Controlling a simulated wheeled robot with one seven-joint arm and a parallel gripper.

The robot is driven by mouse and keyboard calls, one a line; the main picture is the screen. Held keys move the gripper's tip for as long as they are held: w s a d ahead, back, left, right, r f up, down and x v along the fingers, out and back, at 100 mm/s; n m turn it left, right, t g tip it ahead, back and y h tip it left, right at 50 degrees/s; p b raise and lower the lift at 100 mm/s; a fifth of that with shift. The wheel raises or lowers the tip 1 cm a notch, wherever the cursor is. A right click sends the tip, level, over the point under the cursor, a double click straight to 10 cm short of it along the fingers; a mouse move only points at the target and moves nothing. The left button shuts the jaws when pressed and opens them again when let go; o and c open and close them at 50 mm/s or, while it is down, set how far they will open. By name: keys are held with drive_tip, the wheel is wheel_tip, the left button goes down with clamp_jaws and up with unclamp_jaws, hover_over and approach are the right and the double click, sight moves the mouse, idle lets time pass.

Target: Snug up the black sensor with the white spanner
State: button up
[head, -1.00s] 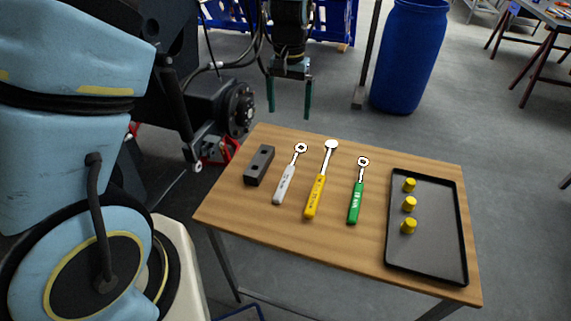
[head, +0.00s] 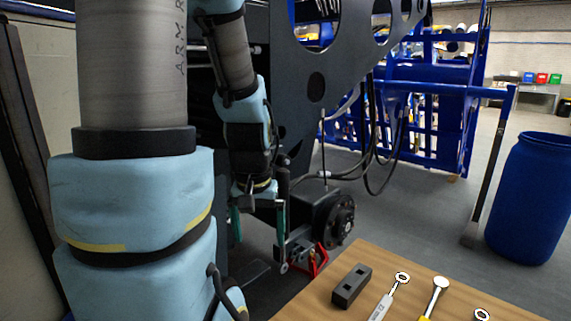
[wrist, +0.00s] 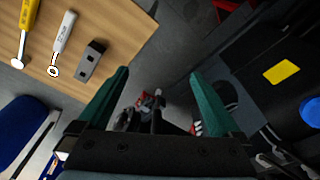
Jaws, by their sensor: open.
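The white spanner (head: 389,297) lies on the wooden table with its ring end away from me. It also shows in the wrist view (wrist: 63,38). My gripper (head: 258,228) is open and empty, left of the table beside the dark chassis. Its green fingers frame the wrist view (wrist: 160,76), with floor and blurred red and grey parts beyond them. The spanner is well outside the fingers. I cannot make out the black sensor with certainty in either view.
A dark block with holes (head: 351,285) lies beside the spanner on the table (head: 410,262). A black wheel hub (head: 341,219) and a red stand (head: 320,262) are right of my gripper. A blue barrel (head: 530,200) stands at right.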

sight(379, 311)
drive_tip(key=shift+s+a+f, duration=0.1)
drive_tip(key=shift+s+a, duration=0.35)
drive_tip(key=shift+a, duration=0.15)
idle(0.6)
